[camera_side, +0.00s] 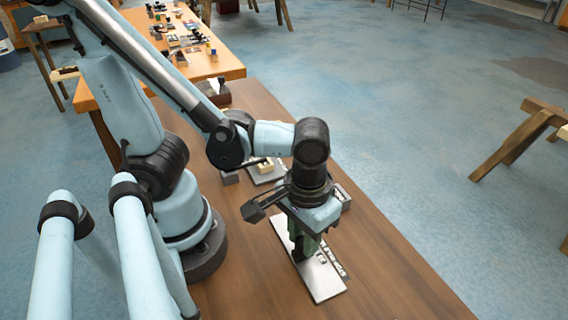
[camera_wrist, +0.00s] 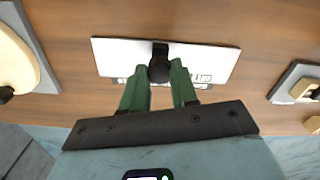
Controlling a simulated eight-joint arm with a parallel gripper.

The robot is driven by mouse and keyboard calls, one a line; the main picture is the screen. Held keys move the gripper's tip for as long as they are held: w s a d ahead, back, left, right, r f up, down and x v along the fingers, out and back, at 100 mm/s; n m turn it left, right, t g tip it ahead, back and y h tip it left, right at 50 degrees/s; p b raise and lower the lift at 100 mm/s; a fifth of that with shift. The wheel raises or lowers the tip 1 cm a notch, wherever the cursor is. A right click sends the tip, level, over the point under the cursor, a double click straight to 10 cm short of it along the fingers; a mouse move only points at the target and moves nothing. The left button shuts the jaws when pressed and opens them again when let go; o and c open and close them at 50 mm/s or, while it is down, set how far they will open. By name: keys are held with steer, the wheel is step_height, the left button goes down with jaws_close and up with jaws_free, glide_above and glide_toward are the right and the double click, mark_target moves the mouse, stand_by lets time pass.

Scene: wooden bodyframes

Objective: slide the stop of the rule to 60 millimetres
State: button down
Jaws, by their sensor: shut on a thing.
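The rule is a pale flat plate (camera_side: 322,280) lying on the wooden bench, with markings along one long edge. It also shows in the wrist view (camera_wrist: 215,62), with part of its printed scale visible near my fingers. The stop is a black slider with a rounded knob (camera_wrist: 159,68), sitting across the rule near its middle. My gripper (camera_wrist: 159,82) has green fingers and is shut on the stop's knob, one finger on each side. In the side view my gripper (camera_side: 303,248) points down over the rule and hides most of the stop. I cannot read the scale.
A grey plate with a pale wooden piece (camera_side: 265,168) lies behind my gripper, and a grey block (camera_side: 342,197) stands close by. In the wrist view, boards with pale pieces lie at the left (camera_wrist: 38,75) and right (camera_wrist: 290,80). Bench right of the rule is clear.

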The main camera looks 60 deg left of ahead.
steer(key=c, duration=0.9)
jaws_free()
steer(key=shift+o, duration=0.2)
steer(key=shift+r, duration=0.15)
step_height(320, 180, up, 12)
steer(key=w+a+f+m+t, duration=0.2)
steer(key=w+a+m+t, duration=0.1)
steer(key=w+a+t, duration=0.4)
steer(key=w+a, duration=0.3)
steer(key=a, duration=0.1)
